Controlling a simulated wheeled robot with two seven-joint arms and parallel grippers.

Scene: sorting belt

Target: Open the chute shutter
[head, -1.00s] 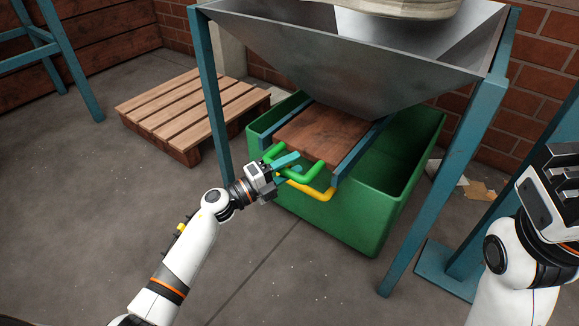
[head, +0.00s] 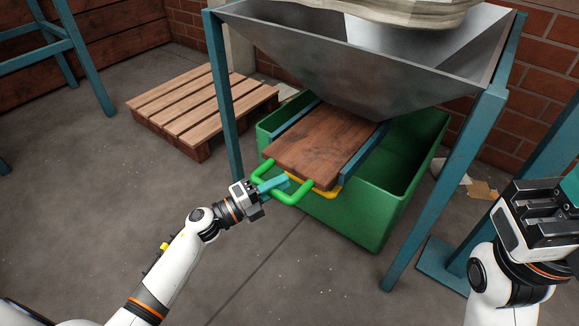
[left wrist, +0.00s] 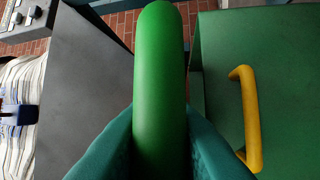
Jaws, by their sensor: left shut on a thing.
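The chute shutter (head: 325,143) is a brown wooden board under the grey metal hopper (head: 370,65), lying between two blue rails (head: 362,152). Its front edge sticks out past the rails towards me. A green handle (head: 297,195) is fixed to that front edge. My left gripper (head: 277,184) is shut on the green handle; in the left wrist view its teal fingers press on both sides of the green bar (left wrist: 160,90). My right gripper (head: 570,195) is raised at the right edge, partly cut off, and its finger gap is unclear.
A green bin (head: 345,222) stands under the shutter, with a yellow handle (head: 328,193) close below the green one. Blue hopper legs (head: 225,100) stand on both sides. A wooden pallet (head: 200,112) lies at the left. The floor in front is clear.

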